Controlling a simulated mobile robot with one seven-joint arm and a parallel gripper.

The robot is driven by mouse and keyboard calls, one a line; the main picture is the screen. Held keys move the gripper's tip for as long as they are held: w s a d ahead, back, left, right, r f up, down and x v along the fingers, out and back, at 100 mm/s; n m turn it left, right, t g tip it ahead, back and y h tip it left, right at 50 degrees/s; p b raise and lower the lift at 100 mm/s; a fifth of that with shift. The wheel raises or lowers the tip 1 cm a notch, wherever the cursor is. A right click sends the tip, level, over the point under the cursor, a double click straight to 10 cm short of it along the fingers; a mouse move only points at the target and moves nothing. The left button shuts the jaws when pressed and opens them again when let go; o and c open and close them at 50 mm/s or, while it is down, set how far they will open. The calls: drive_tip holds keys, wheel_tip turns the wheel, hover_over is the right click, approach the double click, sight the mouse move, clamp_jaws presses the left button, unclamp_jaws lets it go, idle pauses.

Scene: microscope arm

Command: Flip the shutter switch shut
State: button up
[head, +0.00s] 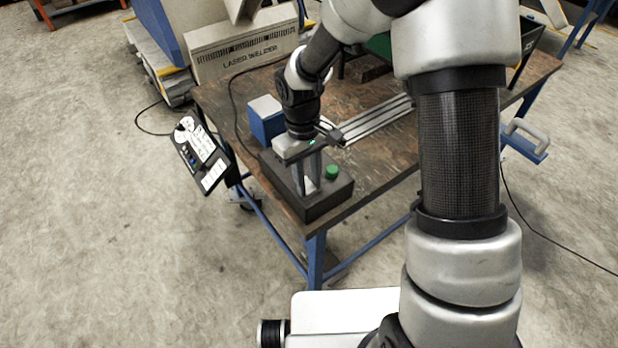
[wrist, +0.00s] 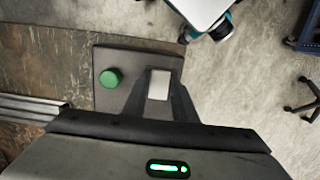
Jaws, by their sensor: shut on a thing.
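The shutter switch is a pale grey block (wrist: 159,85) between my fingertips in the wrist view. In the head view only a little of it shows between the fingers (head: 308,185). It is on a dark control box (head: 323,205) at the table's near corner; the box also shows in the wrist view (wrist: 120,58). My gripper (head: 306,188) points down over the box, with its fingers shut on the switch from both sides; it also shows in the wrist view (wrist: 158,92). The fingers hide the switch's sides, and I cannot tell its exact tilt.
A green button (head: 331,171) sits on the box beside the switch; it also shows in the wrist view (wrist: 111,77). A blue and white box (head: 265,119) stands behind. A metal rail (head: 378,118) runs along the wooden table (head: 375,145). A panel (head: 202,155) hangs at its left edge.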

drive_tip(key=shift+w+a+g+h+p, duration=0.15)
drive_tip(key=shift+w+g+h+p, duration=0.05)
drive_tip(key=shift+g+h+p, duration=0.45)
drive_tip(key=shift+w+a+g+h+p, duration=0.1)
drive_tip(key=shift+w+g+h+p, duration=0.1)
drive_tip(key=shift+g+h+p, duration=0.4)
drive_tip(key=shift+y, duration=0.25)
drive_tip(key=o, duration=1)
drive_tip(key=shift+o, duration=0.2)
drive_tip(key=shift+r, duration=0.15)
drive_tip(key=v, duration=1.7)
drive_tip(key=shift+w, duration=0.25)
drive_tip(key=shift+r, duration=0.15)
